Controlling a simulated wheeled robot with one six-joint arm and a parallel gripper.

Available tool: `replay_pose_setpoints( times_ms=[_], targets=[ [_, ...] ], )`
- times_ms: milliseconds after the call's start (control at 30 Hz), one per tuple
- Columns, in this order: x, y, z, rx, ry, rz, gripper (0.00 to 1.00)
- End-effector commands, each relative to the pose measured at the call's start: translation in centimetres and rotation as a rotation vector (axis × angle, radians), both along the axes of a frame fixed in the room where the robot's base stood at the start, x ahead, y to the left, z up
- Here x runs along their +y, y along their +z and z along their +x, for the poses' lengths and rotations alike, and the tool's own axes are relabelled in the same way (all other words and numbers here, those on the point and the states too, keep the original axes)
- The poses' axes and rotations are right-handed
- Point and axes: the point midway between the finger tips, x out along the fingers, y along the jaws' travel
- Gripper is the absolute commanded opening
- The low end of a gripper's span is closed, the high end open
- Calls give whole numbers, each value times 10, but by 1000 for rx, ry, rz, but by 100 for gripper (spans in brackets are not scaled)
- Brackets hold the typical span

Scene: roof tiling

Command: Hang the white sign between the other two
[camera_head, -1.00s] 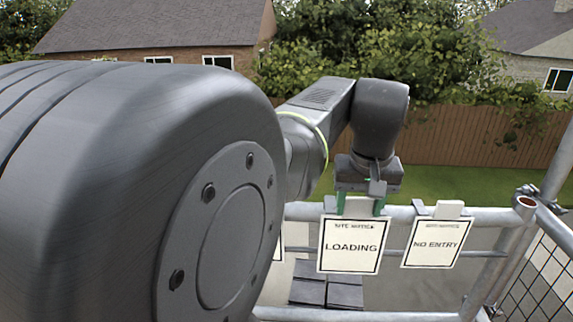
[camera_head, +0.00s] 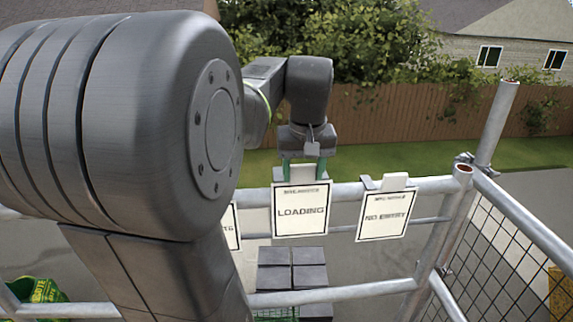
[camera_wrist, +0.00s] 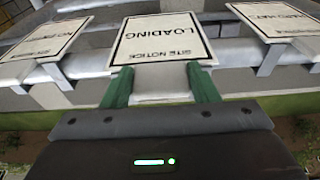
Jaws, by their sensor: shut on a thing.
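The white LOADING sign (camera_head: 300,212) is upright, with its face toward the head camera, in front of the top rail (camera_head: 345,191). My gripper (camera_head: 303,172) is shut on the pale tab at its top, a green finger on each side; the wrist view shows this grip (camera_wrist: 161,84). The NO ENTRY sign (camera_head: 387,217) hangs on the rail to the right, apart from it. The other sign (camera_head: 233,228), to the left, is mostly hidden behind my arm; the wrist view shows more of it (camera_wrist: 45,40). I cannot tell whether the LOADING sign's hook rests on the rail.
A tube post (camera_head: 497,125) and a mesh panel (camera_head: 515,240) stand at the right. Dark stacked blocks (camera_head: 291,265) lie below, beyond the rail. A wooden fence (camera_head: 400,120) stands behind.

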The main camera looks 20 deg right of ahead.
Motion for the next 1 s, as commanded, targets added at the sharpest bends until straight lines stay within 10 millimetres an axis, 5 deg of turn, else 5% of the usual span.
replay_pose_setpoints(
  times_ms=[400,933,967,1000],
  targets=[
    [0,-29,0,-2,0,0,16],
    [0,-34,1,-4,0,-2,16],
    [0,-34,1,-4,0,-2,58],
    [0,-34,1,-4,0,-2,66]
  ],
)
